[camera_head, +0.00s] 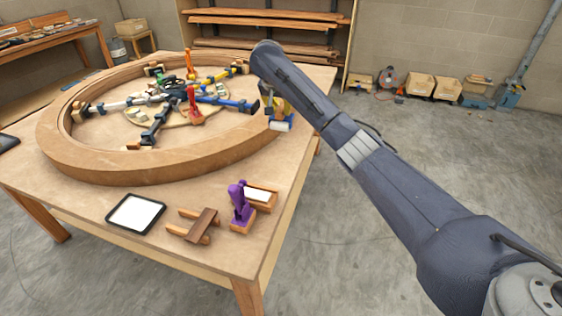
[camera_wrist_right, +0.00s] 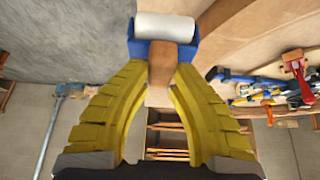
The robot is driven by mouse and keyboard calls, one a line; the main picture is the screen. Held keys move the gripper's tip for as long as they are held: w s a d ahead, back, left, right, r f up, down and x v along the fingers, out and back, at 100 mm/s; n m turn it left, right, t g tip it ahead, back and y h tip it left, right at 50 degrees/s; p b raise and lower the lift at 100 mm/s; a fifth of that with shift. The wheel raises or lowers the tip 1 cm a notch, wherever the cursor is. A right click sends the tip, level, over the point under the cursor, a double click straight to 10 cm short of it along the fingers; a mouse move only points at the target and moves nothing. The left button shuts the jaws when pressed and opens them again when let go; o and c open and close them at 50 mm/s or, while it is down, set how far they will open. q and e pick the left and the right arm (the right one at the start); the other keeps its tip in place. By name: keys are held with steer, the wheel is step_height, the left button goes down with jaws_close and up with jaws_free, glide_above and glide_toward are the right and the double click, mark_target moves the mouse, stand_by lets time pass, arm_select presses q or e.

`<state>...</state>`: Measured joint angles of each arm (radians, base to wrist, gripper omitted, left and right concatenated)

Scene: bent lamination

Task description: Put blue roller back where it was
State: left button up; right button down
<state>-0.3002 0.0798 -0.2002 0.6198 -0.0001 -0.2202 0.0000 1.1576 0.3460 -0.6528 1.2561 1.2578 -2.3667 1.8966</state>
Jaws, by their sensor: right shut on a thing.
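The blue roller (camera_head: 281,126) has a white cylinder, a blue frame and a wooden handle. It is at the right side of the curved wooden ring (camera_head: 110,170), by the ring's outer edge. My right gripper (camera_head: 279,104) is largely hidden behind its own arm in the head view. In the right wrist view my right gripper (camera_wrist_right: 163,75) has its yellow fingers shut on the wooden handle. The blue frame and white cylinder of the roller (camera_wrist_right: 165,27) stick out beyond the fingertips. My left gripper is not in view.
A wooden stand (camera_head: 193,226), a purple tool (camera_head: 240,206) and a small wooden tray with a white top (camera_head: 262,194) are near the table's front corner. A dark-framed tablet (camera_head: 135,213) lies left of them. Several coloured clamps (camera_head: 193,107) lie inside the ring.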

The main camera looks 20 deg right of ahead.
step_height(320, 180, down, 19)
steer(key=shift+f, duration=0.1)
stand_by(0.6)
steer(key=shift+f, duration=0.4)
steer(key=shift+s+f, duration=0.1)
steer(key=shift+f, duration=0.25)
steer(key=c, duration=1.3)
jaws_free()
steer(key=shift+o, duration=0.5)
steer(key=shift+a+r, duration=0.1)
steer(key=shift+r, duration=0.8)
steer(key=v, duration=1.1)
steer(key=shift+r, duration=0.3)
steer(key=shift+a, duration=0.15)
